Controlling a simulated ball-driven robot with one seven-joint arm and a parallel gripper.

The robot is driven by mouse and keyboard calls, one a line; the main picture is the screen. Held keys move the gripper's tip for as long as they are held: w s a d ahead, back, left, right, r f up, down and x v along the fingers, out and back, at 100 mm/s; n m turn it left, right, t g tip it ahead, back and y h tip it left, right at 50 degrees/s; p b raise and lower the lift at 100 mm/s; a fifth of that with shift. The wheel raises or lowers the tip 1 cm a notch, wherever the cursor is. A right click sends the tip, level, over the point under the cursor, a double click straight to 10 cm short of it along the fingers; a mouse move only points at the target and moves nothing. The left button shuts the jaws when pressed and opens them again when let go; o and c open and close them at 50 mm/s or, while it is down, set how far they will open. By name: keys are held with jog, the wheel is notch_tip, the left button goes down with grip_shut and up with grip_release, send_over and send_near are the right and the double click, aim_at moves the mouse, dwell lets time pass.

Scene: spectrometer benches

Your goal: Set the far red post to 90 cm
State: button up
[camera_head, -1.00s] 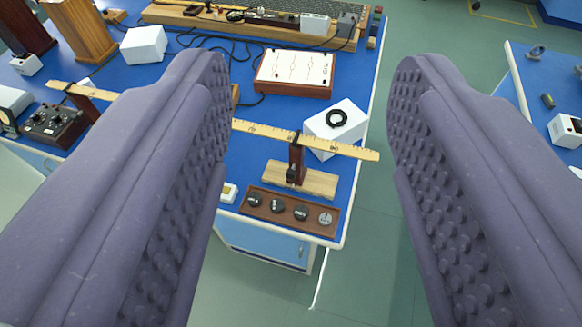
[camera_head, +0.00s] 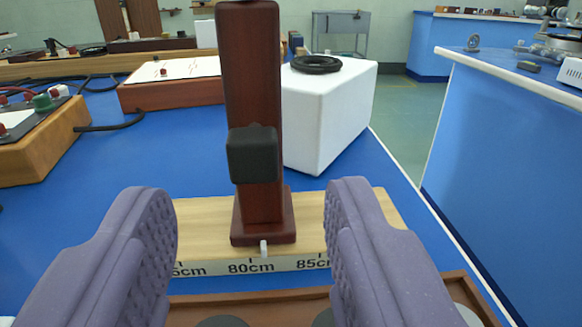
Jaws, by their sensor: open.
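A dark red post (camera_head: 252,90) stands upright on a pale wooden base (camera_head: 365,205) in the middle of the view. My gripper (camera_head: 250,205) is open and empty. Its purple fingers are spread left and right of the post's lower part, nearer the camera, with gaps both sides.
A brown tray (camera_head: 455,285) with dark round pieces lies in front of the base. A white box (camera_head: 330,110) with a black ring (camera_head: 316,64) stands close behind the post on the right. A wooden instrument box (camera_head: 45,140) is at left. The blue bench ends at right.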

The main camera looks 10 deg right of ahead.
aim_at(252, 148)
jog(key=w+b, duration=0.2)
jog(key=w, duration=0.5)
jog(key=shift+w+d, duration=0.1)
jog(key=shift+w, duration=0.2)
jog(key=shift+c, duration=0.5)
